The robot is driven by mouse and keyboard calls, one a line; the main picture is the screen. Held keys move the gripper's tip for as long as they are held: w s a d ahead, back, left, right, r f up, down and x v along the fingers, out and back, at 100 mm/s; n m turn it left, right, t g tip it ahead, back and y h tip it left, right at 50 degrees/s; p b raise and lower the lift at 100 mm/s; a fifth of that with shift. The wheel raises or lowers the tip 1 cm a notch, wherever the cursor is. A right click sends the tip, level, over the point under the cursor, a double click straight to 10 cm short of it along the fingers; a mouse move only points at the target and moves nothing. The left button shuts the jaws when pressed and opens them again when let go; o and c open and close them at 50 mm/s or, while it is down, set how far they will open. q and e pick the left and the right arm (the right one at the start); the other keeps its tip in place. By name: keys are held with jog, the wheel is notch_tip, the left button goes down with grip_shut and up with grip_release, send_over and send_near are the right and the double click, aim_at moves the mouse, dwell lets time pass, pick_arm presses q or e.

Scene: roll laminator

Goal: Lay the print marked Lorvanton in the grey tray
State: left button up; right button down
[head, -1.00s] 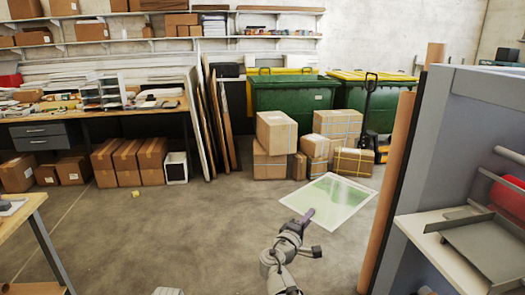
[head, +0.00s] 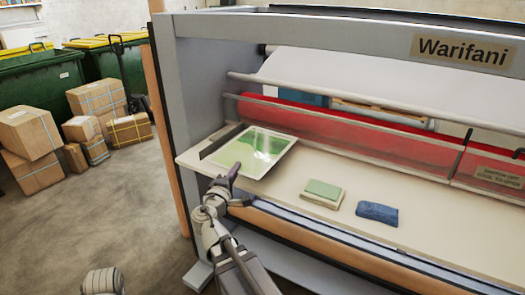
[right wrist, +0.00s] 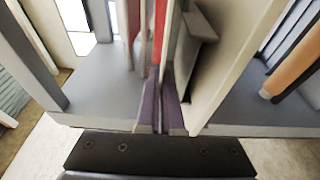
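The print (head: 262,152) is a pale sheet with a green picture and a glossy glare; no name on it is readable. My right gripper (head: 234,172) is shut on its near left edge, and the print slants over the left end of the laminator's bed. In the right wrist view the purple fingers (right wrist: 160,108) are closed together on the thin sheet edge. The grey tray (head: 220,140) shows only as a dark rim behind the print's left side; the print hides the rest. I cannot tell whether print and tray touch. My left gripper is not in view.
The laminator (head: 300,50), marked Warifani, has red rollers (head: 330,125) behind the bed (head: 290,205). A green pad (head: 323,195) and a blue cloth (head: 377,213) lie on the bed right of the print. Its grey side post stands close left. Cardboard boxes (head: 28,132) stand on the floor.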

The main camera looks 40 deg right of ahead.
aim_at(230, 153)
jog(key=w+d+r+p, duration=0.1)
jog(key=w, duration=0.2)
jog(key=w+d+r+p, duration=0.1)
jog(key=w, duration=0.2)
jog(key=w+d+r+p, duration=0.1)
jog(key=w+d, duration=0.1)
jog(key=w, duration=0.1)
jog(key=shift+w+r, duration=0.4)
jog(key=shift+w+d, duration=0.15)
jog(key=shift+w, duration=0.05)
jog(key=shift+s+a+f, duration=0.1)
jog(key=shift+s+a, duration=0.2)
jog(key=shift+s, duration=0.1)
notch_tip(230, 153, down, 6)
jog(key=b, duration=0.6)
jog(key=shift+f, duration=0.25)
notch_tip(230, 153, down, 4)
jog(key=b, duration=0.3)
jog(key=shift+r+b, duration=0.25)
jog(key=shift+b, duration=0.15)
